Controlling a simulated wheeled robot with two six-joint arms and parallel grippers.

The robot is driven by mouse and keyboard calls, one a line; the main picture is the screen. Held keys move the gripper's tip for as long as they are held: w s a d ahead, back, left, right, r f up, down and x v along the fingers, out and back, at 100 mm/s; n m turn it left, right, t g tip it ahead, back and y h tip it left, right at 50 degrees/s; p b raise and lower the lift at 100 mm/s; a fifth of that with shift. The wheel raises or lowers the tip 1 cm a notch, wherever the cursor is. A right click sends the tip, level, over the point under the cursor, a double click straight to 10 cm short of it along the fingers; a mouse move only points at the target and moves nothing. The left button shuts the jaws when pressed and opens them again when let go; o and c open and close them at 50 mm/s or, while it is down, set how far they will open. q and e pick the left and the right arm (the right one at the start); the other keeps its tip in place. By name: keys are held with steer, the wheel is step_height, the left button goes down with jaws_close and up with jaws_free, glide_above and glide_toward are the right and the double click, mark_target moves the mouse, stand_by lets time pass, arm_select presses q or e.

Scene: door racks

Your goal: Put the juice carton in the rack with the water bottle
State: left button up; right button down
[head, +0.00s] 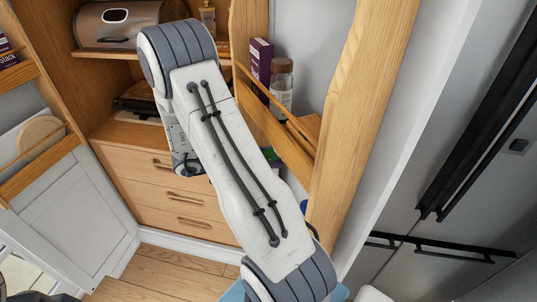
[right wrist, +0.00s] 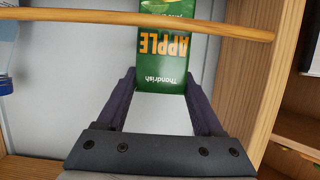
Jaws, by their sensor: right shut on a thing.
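The juice carton (right wrist: 165,65) is green with "APPLE" lettering, upside down in the right wrist view. My right gripper (right wrist: 160,85) is shut on it, one dark finger on each side of its end. A wooden bar crosses in front of the carton, and its far end is cut off by the picture edge. A blue-capped bottle (right wrist: 5,85), which looks like the water bottle, shows partly at the left edge of that view. My left gripper is not in view.
An upper door rack (head: 275,120) holds a purple box (head: 260,60) and a brown-lidded jar (head: 281,82). A wooden rail (right wrist: 130,16) and upright post (right wrist: 268,85) are close to my right gripper. Drawers (head: 165,197) stand behind; a fridge (head: 480,190) is at right.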

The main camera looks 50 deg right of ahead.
steer(key=shift+f, duration=0.2)
steer(key=shift+c, duration=0.2)
jaws_free()
steer(key=shift+r, duration=0.1)
steer(key=shift+r, duration=0.15)
steer(key=b+v, duration=0.3)
steer(key=v, duration=0.9)
steer(key=shift+b, duration=0.4)
